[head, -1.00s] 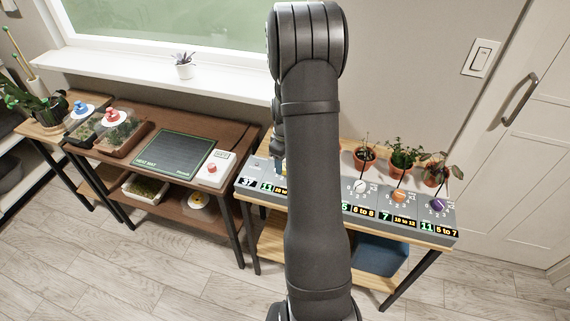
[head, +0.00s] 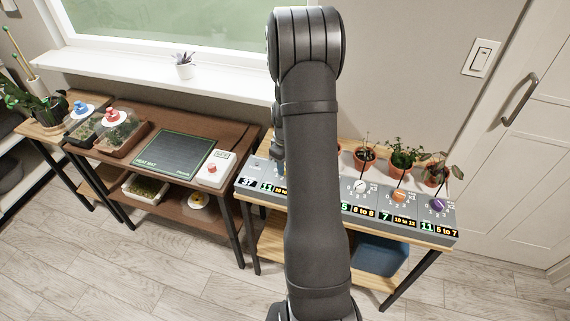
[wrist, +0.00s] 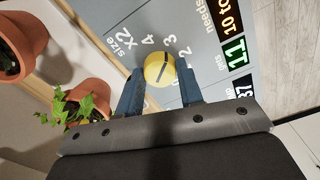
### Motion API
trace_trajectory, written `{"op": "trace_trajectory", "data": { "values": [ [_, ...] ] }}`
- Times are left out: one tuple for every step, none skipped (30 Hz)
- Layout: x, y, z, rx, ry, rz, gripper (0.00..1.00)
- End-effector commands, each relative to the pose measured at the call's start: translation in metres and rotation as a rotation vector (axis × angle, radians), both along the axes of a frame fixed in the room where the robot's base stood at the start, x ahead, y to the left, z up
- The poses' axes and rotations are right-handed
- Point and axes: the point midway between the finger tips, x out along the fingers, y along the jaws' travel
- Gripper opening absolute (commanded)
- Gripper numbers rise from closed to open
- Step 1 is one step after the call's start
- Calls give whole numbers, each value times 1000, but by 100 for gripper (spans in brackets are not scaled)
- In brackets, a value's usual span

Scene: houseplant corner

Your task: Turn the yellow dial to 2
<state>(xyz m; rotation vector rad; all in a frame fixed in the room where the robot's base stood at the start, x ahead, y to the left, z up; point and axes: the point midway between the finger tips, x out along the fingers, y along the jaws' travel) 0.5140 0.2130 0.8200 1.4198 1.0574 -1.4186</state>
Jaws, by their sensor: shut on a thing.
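The yellow dial (wrist: 160,69) sits on the grey panel in the wrist view, with a dark pointer line across its face. The line slants up and to the right in the picture, towards the small printed numbers; 4, 3 and 2 are near it, but the exact setting is hard to tell. My gripper (wrist: 161,88) has its two blue fingers on either side of the dial, shut on it. In the head view my arm hides most of the dial and my fingers.
The panel (head: 352,208) also carries a white dial (head: 360,186), an orange dial (head: 399,195) and a purple dial (head: 438,204), with lit displays. Potted plants (head: 403,158) stand behind it. A heat mat (head: 172,157) lies on the brown table to the left.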

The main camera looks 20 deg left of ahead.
Motion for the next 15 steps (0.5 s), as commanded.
{"op": "trace_trajectory", "data": {
  "values": [
    [0,0,0,0,0,-15,11],
    [0,0,0,0,0,-28,11],
    [0,0,0,0,0,-47,11],
    [0,0,0,0,0,-64,11],
    [0,0,0,0,1,-82,11],
    [0,0,0,0,1,-108,11],
    [0,0,0,0,1,-129,11],
    [0,0,0,0,1,-151,11],
    [0,0,0,0,1,-183,11],
    [0,0,0,0,1,-207,11],
    [0,0,0,0,1,-232,11],
    [0,0,0,0,1,-265,11],
    [0,0,0,0,1,-289,11],
    [0,0,0,0,1,-313,11],
    [0,0,0,0,1,-345,11]
  ]
}}
